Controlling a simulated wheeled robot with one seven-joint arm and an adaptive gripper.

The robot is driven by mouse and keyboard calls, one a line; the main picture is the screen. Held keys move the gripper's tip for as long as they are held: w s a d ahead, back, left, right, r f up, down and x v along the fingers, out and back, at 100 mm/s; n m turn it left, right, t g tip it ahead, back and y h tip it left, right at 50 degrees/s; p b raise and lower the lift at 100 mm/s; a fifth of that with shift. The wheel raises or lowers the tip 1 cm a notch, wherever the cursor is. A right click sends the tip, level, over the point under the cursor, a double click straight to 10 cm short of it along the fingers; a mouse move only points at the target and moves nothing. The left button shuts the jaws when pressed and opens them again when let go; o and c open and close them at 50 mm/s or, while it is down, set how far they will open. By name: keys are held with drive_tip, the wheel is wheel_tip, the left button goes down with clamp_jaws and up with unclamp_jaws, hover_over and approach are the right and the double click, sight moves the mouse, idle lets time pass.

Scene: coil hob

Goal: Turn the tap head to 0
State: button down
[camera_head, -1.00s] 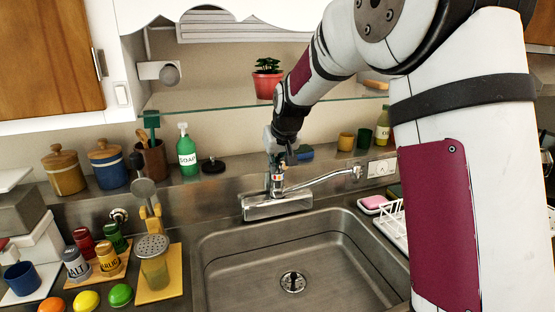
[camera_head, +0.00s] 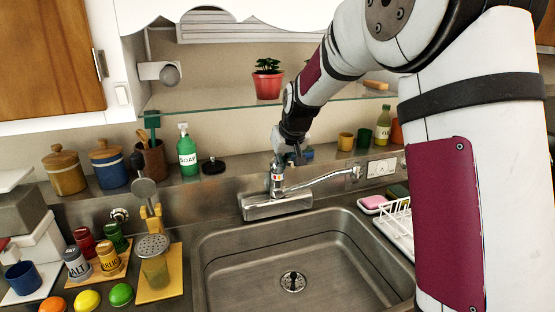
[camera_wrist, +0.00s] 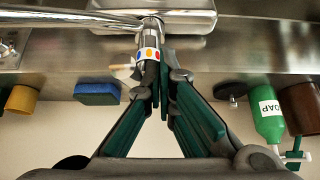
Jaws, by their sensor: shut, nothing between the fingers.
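The tap stands on a metal base (camera_head: 277,205) behind the sink, with its spout reaching to the right. The tap head (camera_head: 276,181) is a small upright cylinder; a band with red, yellow and blue marks shows on it in the wrist view (camera_wrist: 149,54). My gripper (camera_head: 287,158) is just above and behind the tap head. In the wrist view my gripper's green fingers (camera_wrist: 164,75) are shut together, empty, right beside the tap head. I cannot tell whether they touch it. Any 0 mark is too small to read.
The sink (camera_head: 290,265) is open in front. A blue sponge (camera_wrist: 97,93) and a green soap bottle (camera_head: 187,150) stand on the back ledge. A glass shelf with a potted plant (camera_head: 267,80) is above. A dish rack (camera_head: 398,220) is at right.

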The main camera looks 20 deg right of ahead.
drive_tip(key=shift+s+d, duration=0.1)
drive_tip(key=shift+d, duration=1.05)
idle(0.4)
